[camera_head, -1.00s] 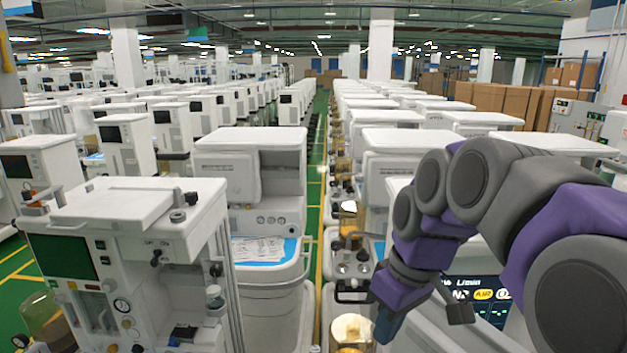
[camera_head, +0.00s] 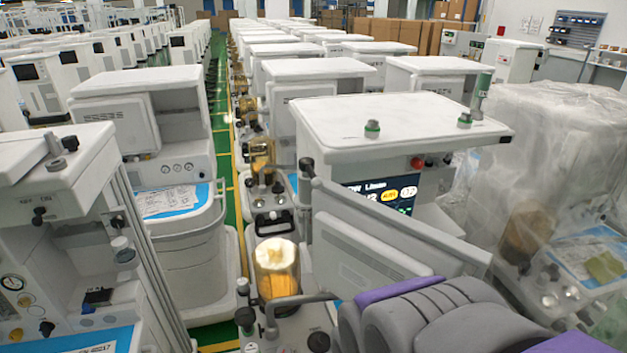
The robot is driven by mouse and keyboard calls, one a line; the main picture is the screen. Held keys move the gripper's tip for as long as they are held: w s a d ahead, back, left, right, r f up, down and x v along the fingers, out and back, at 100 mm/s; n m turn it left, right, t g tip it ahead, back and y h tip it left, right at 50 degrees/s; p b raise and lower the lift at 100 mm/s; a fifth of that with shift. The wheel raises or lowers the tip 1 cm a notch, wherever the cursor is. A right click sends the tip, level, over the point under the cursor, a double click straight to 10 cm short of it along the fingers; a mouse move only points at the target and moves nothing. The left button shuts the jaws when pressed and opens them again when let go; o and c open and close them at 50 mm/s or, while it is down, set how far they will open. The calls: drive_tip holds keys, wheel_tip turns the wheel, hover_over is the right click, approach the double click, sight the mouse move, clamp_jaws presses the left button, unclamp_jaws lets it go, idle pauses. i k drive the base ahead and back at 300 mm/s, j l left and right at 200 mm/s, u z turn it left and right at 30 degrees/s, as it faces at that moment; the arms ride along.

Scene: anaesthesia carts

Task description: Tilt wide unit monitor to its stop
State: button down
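The wide unit (camera_head: 400,115) stands right of centre, with a broad white top and a lit flow display (camera_head: 382,195) on its body. A pale flat monitor panel (camera_head: 385,250) stands in front of it, its long upper edge sloping down to the right. A vented face of the panel shows; no lit screen shows on it. It covers part of the unit's front. My purple and grey arm crosses the bottom right, in front of the panel's lower part. My gripper is outside the picture, so contact with the panel cannot be seen.
A plastic-wrapped unit (camera_head: 560,150) stands close on the right. An amber canister (camera_head: 277,268) and knobs stick out left of the panel. Another white cart (camera_head: 60,200) stands at the left. A narrow green floor aisle (camera_head: 222,140) runs between the rows.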

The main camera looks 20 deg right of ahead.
sight(354, 252)
drive_tip(key=k+l+z, duration=0.1)
drive_tip(key=z, duration=0.2)
drive_tip(key=k+l+z, duration=0.1)
drive_tip(key=l+z, duration=0.15)
drive_tip(key=k, duration=0.65)
drive_tip(key=k+l+z, duration=0.1)
drive_tip(key=k, duration=0.6)
